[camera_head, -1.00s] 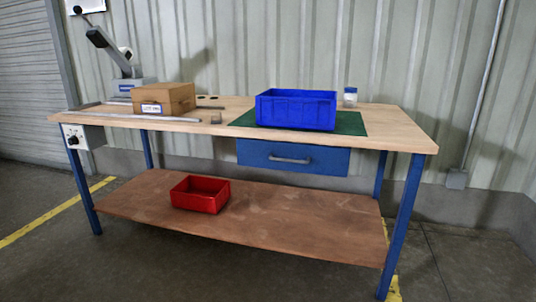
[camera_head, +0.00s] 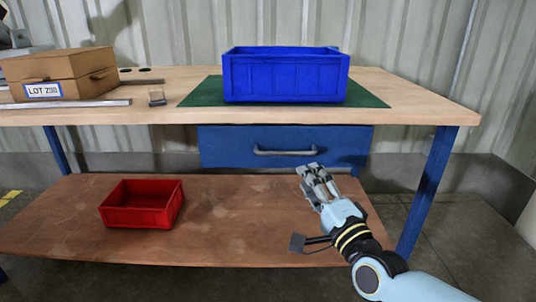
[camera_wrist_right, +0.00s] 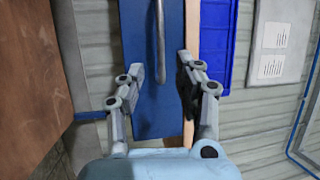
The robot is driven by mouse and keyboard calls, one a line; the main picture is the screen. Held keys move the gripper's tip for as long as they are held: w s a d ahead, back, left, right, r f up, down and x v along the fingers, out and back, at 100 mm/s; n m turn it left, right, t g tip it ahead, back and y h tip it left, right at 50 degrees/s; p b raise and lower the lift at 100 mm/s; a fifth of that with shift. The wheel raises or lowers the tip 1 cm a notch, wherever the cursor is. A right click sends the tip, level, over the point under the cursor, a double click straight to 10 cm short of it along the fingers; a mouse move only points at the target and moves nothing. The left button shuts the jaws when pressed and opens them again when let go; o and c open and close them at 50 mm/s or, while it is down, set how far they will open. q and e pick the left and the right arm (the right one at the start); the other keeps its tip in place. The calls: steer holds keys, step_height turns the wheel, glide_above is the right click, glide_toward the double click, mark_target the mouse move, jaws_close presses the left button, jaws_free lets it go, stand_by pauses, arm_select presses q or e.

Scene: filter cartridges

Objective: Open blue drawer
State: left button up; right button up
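The blue drawer (camera_head: 225,143) hangs under the bench top, its front flush and apparently shut. Its grey bar handle (camera_head: 285,152) runs level across the front. My right gripper (camera_head: 311,173) is in front of the drawer, just below and right of the handle's right end in the head view. In the right wrist view, the gripper (camera_wrist_right: 160,72) is open and empty. The handle (camera_wrist_right: 160,45) lies ahead, in line with the gap between the fingers, and the drawer front (camera_wrist_right: 150,115) shows behind. I see no contact with the handle. My left gripper is out of view.
A blue bin (camera_head: 285,78) stands on a green mat (camera_head: 200,92) on the wooden bench top (camera_head: 420,102), above the drawer. A cardboard box (camera_head: 85,68) sits at the left. A red bin (camera_head: 142,218) stands on the lower shelf (camera_head: 235,225). A blue leg (camera_head: 425,190) stands at right.

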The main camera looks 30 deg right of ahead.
mark_target(289, 153)
steer(key=b+x, duration=0.1)
steer(key=x, duration=0.9)
steer(key=shift+w, duration=0.2)
steer(key=shift+c, duration=0.2)
jaws_close()
